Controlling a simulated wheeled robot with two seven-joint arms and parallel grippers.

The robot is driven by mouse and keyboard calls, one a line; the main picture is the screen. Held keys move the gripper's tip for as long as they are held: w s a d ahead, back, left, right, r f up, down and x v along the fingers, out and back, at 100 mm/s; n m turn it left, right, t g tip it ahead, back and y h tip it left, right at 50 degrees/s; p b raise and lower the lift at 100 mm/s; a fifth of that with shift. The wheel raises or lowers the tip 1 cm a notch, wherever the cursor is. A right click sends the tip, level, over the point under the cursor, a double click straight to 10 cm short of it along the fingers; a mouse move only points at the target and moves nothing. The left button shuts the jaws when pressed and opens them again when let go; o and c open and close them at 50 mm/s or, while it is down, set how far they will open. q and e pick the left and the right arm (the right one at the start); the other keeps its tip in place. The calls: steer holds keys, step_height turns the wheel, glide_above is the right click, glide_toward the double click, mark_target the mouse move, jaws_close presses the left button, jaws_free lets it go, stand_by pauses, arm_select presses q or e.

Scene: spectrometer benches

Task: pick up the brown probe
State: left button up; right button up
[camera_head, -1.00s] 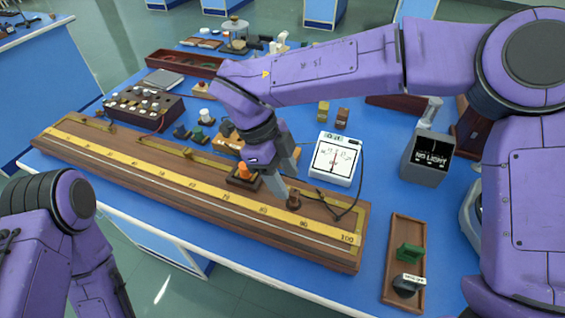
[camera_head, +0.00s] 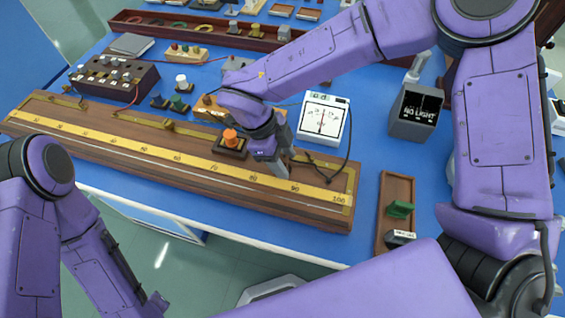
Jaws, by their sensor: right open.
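My right gripper (camera_head: 279,168) points down over the right part of the long wooden wire board (camera_head: 110,152), with its fingers close above the yellow scale between 80 and 90. It is open. I cannot make out the brown probe now; the fingers cover the spot where a small brown upright piece stood earlier. Whether the fingers are around it or beside it cannot be told. My left arm is at the lower left, and its gripper does not show.
An orange-knobbed block (camera_head: 230,138) stands just left of the right gripper. A white meter (camera_head: 323,120) with a black cable is behind it. A wooden tray (camera_head: 394,190) with a green piece, and a grey "NO LIGHT" box (camera_head: 414,113), stand to the right.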

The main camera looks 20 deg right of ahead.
steer(key=shift+s+r, duration=0.1)
steer(key=shift+s, duration=0.1)
steer(key=shift+w, duration=0.1)
jaws_close()
